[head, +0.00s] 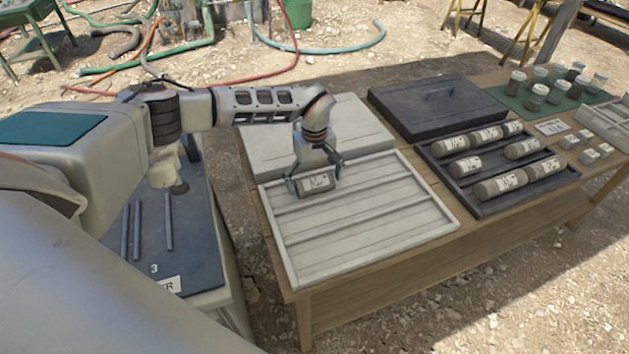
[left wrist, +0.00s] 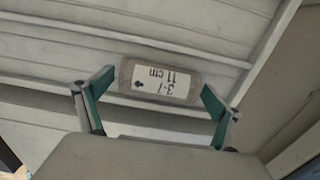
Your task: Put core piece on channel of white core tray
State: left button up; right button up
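The core piece (head: 318,183) is a short grey-brown cylinder with a white label; in the left wrist view (left wrist: 160,82) the label reads "3-7 11 cm" upside down with an arrow. My left gripper (head: 316,178) is over the far left part of the white core tray (head: 375,225) and has one finger at each end of the piece. The tray's channels are otherwise empty. My right gripper is not in view.
A pale lid-like panel (head: 265,150) lies behind the white tray. A dark lid (head: 437,104) and a dark tray (head: 467,197) with several labelled cores are to the right. Jars (head: 538,97) stand on a green mat. A dark side table (head: 190,235) holds thin rods.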

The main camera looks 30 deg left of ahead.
aim_at(315, 178)
pick_arm(q)
jog(key=shift+r, duration=0.1)
notch_tip(315, 178, up, 12)
dwell(0.6)
dwell(0.4)
